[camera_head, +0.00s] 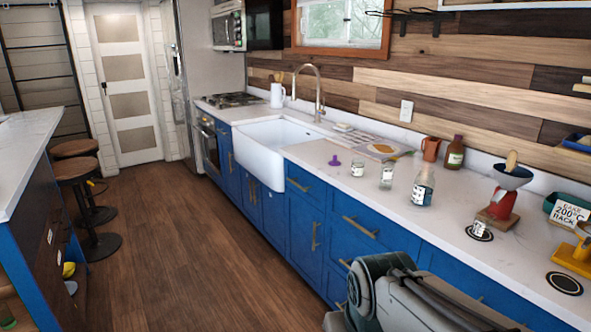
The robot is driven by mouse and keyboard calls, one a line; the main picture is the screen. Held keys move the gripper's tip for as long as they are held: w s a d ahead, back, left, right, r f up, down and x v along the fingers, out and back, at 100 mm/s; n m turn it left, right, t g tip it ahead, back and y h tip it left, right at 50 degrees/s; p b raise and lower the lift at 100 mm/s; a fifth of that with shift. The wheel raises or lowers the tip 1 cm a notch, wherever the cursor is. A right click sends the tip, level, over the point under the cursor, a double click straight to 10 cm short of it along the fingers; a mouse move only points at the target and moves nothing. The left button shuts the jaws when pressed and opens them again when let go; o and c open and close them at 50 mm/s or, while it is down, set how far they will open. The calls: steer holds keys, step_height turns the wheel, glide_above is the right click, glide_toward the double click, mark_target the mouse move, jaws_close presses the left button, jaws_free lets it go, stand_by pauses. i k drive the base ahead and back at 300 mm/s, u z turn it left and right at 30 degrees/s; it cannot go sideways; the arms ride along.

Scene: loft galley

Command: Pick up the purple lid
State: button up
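A small purple lid (334,160) with a raised knob sits on the white countertop (318,175), just right of the white sink. It stands apart from the glass jar (357,168) to its right. Part of my arm shows at the bottom right, in front of the blue cabinets. My gripper does not show in this view, so its distance from the lid cannot be told.
Jars, a glass bottle (422,188), a brown bottle (455,153) and a copper-coloured cup (431,149) stand right of the lid. A red-based funnel stand (503,200) is farther right. The white sink (265,150) lies left. The wooden floor (200,240) is clear; stools (76,170) stand left.

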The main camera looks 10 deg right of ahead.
mark_target(334, 163)
steer(key=u, duration=0.5)
steer(key=i, duration=1.1)
steer(key=u, duration=0.4)
steer(key=i, duration=1.55)
steer(key=z, duration=1)
steer(key=i, duration=0.9)
steer(key=z, duration=1.25)
steer(key=i, duration=0.35)
steer(key=z, duration=0.25)
